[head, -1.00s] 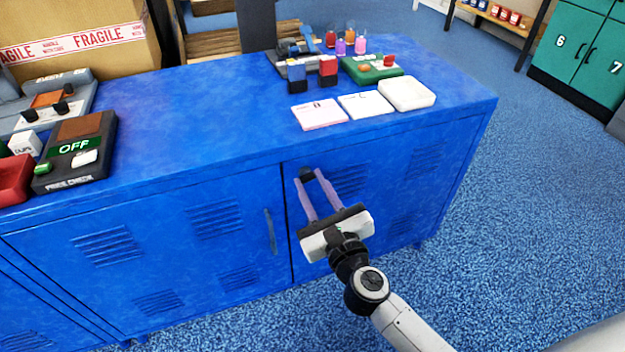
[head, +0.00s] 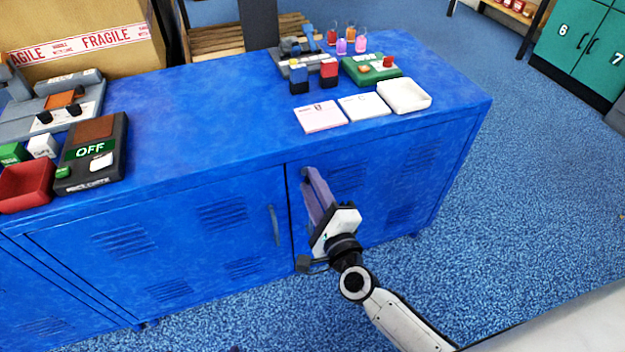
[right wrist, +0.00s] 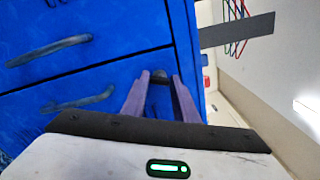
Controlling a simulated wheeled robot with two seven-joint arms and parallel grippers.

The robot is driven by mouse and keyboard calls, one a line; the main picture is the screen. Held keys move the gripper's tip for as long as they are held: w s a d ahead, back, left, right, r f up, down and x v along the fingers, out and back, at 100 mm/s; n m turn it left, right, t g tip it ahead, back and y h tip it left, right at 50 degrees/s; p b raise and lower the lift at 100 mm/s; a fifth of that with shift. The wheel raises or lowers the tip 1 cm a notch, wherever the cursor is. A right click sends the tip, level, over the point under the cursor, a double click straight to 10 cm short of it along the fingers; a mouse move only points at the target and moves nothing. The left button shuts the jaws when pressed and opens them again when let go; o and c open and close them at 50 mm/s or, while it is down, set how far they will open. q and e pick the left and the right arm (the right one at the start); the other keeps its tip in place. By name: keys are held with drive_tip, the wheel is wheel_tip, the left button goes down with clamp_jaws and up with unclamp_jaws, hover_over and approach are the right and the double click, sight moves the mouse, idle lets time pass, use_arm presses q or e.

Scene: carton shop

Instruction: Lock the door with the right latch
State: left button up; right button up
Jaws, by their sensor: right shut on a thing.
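The blue cabinet's right door (head: 385,205) is closed in its frame beside the left door. The right latch is a small dark knob (right wrist: 159,78) near the top of this door, close to the seam between the doors. My right gripper (head: 306,176) is shut on this latch, with its purple fingers either side of it; it also shows in the right wrist view (right wrist: 158,82). The gripper is rolled, one finger almost in front of the other in the head view. The fingers mostly hide the latch there. My left gripper is out of view.
The left door has a vertical handle (head: 273,225). The right door's handle (right wrist: 78,102) shows in the right wrist view. The cabinet top (head: 215,115) holds cards, a white tray (head: 404,97) and devices. The carpet (head: 500,210) at right is clear.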

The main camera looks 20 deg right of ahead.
drive_tip(key=n+p, duration=0.1)
drive_tip(key=n, duration=0.1)
drive_tip(key=shift+a+r+n, duration=0.1)
drive_tip(key=shift+n, duration=0.2)
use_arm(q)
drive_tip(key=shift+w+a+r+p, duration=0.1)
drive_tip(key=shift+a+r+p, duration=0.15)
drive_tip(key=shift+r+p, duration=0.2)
use_arm(e)
drive_tip(key=shift+n, duration=1)
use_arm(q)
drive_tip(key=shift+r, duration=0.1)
use_arm(e)
drive_tip(key=o, duration=1.1)
drive_tip(key=shift+c, duration=0.2)
use_arm(q)
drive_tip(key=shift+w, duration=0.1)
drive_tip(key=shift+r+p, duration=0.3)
drive_tip(key=shift+p, duration=0.15)
use_arm(e)
drive_tip(key=s, duration=1)
drive_tip(key=shift+s+d, duration=0.2)
